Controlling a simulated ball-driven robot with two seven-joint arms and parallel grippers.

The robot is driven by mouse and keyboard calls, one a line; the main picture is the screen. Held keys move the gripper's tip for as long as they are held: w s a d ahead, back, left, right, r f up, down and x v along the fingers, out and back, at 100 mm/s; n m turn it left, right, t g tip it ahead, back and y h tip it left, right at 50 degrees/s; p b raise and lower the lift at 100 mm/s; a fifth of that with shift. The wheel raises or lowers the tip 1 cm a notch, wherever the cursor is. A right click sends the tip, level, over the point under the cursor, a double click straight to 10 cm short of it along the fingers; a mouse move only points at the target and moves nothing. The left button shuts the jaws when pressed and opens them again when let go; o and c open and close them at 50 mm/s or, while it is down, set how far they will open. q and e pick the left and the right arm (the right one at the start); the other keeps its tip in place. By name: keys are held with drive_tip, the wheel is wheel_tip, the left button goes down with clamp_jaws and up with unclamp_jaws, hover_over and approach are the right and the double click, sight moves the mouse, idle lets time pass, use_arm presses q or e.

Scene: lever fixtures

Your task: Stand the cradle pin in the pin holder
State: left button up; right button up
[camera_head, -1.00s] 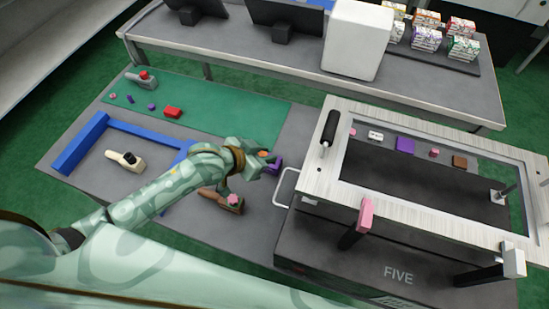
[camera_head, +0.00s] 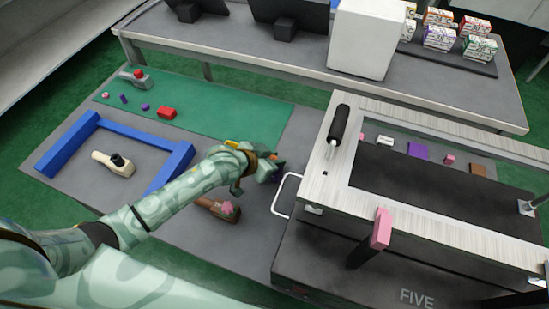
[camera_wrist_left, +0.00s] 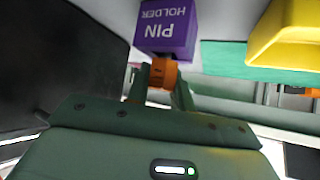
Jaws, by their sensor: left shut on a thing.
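My left gripper (camera_head: 264,168) is over the grey mat, beside the white handle of the dark box. Its fingers (camera_wrist_left: 161,92) are shut on an orange piece, the cradle pin (camera_wrist_left: 163,74), which shows as a small orange spot in the head view (camera_head: 277,158). The purple pin holder (camera_wrist_left: 167,30), with upside-down white lettering, is directly beyond the pin in the left wrist view. In the head view the gripper hides most of the holder (camera_head: 278,175). I cannot tell whether the pin touches or enters it. My right gripper is not in view.
The dark box with a pale frame (camera_head: 335,190) stands close on the right, its white handle (camera_head: 282,196) near the gripper. A brown piece with a pink top (camera_head: 220,209) lies in front. A yellow object (camera_wrist_left: 285,40) is nearby. A blue frame (camera_head: 135,132) is on the left.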

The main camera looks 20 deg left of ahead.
use_arm(q)
drive_tip(key=o, duration=0.6)
drive_tip(key=shift+f, duration=0.1)
drive_tip(key=shift+c, duration=0.2)
drive_tip(key=o, duration=0.4)
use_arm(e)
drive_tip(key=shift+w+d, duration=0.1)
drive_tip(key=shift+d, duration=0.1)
use_arm(q)
drive_tip(key=shift+r, duration=0.3)
drive_tip(key=p+v, duration=0.5)
drive_tip(key=v, duration=0.7)
drive_tip(key=shift+d+f+p, duration=0.1)
drive_tip(key=shift+p, duration=0.2)
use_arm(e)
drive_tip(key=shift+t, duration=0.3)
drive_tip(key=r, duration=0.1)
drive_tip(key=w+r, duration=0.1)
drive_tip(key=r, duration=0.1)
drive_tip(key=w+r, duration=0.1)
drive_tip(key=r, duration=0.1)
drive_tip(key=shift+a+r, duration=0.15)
